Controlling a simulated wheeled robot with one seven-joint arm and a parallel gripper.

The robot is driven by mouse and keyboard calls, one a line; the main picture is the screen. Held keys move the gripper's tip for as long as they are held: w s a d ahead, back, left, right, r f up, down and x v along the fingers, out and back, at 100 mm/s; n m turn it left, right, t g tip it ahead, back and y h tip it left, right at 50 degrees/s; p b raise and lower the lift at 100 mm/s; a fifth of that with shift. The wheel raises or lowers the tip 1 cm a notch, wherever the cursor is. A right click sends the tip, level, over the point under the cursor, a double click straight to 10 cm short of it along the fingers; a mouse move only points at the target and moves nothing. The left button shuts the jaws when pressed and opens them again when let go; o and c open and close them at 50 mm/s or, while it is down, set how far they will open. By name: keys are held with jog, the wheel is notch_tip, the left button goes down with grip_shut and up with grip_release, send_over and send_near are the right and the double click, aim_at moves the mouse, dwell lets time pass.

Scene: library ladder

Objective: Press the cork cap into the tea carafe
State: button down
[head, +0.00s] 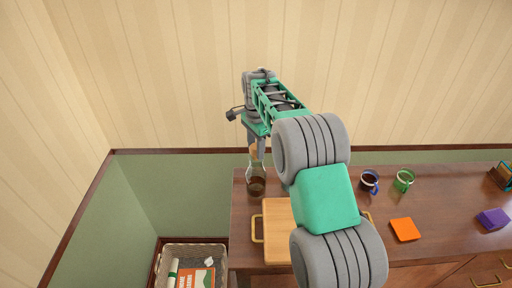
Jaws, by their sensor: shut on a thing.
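The tea carafe (257,185) is clear glass with brown tea in its lower part. It stands upright near the left back edge of the wooden cabinet top. My gripper (255,149) points down right above the carafe's neck. It is shut on the small tan cork cap (254,153), which is partly hidden by the fingers. The cork is at or just over the carafe's mouth; I cannot tell how deep it sits.
A wooden tray (277,232) with brass handles lies in front of the carafe, partly behind my arm. A blue mug (370,180), green glass cup (404,179), orange square (405,229) and purple block (493,219) are to the right. A basket (191,251) stands left of the cabinet.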

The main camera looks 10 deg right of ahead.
jog(key=shift+f+b, duration=0.4)
jog(key=shift+f, duration=0.5)
jog(key=c, duration=1.1)
grip_release()
jog(key=shift+c, duration=0.2)
jog(key=o, duration=0.4)
jog(key=shift+s, duration=0.1)
notch_tip(320, 180, up, 8)
jog(key=shift+r+b, duration=0.1)
jog(key=shift+b, duration=0.65)
